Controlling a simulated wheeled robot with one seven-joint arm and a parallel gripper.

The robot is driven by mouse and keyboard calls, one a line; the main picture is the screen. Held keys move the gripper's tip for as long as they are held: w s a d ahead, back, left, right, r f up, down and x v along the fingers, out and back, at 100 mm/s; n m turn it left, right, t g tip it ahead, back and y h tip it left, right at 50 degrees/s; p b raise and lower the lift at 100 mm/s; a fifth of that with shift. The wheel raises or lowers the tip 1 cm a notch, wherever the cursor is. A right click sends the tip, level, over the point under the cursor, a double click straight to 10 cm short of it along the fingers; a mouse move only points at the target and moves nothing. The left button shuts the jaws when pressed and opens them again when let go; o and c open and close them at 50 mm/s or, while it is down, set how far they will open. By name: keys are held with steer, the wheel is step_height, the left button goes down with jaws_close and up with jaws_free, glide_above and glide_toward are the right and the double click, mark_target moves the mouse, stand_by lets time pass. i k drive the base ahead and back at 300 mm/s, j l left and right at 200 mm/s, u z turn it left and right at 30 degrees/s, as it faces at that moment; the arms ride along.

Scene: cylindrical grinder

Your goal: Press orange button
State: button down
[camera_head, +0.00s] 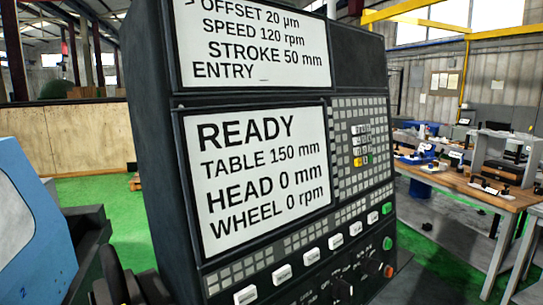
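A dark control panel (155,150) stands upright and tilted in the picture, filling the middle. A small round orange button (388,271) sits at its lower right, with a green button (387,243) just above it. Another green button (386,208) is higher on the same edge. Dark parts at the lower left may belong to my arm; I cannot make out my gripper's fingertips for sure. Nothing is seen touching the orange button.
A row of white buttons (283,273) and dark knobs (340,289) lies along the panel's bottom. A keypad (360,145) is beside the READY screen (256,167). A cluttered wooden workbench (455,182) stands at right. Green floor (433,240) lies between bench and panel.

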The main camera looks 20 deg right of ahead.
mark_target(389, 270)
steer(key=z, duration=1.3)
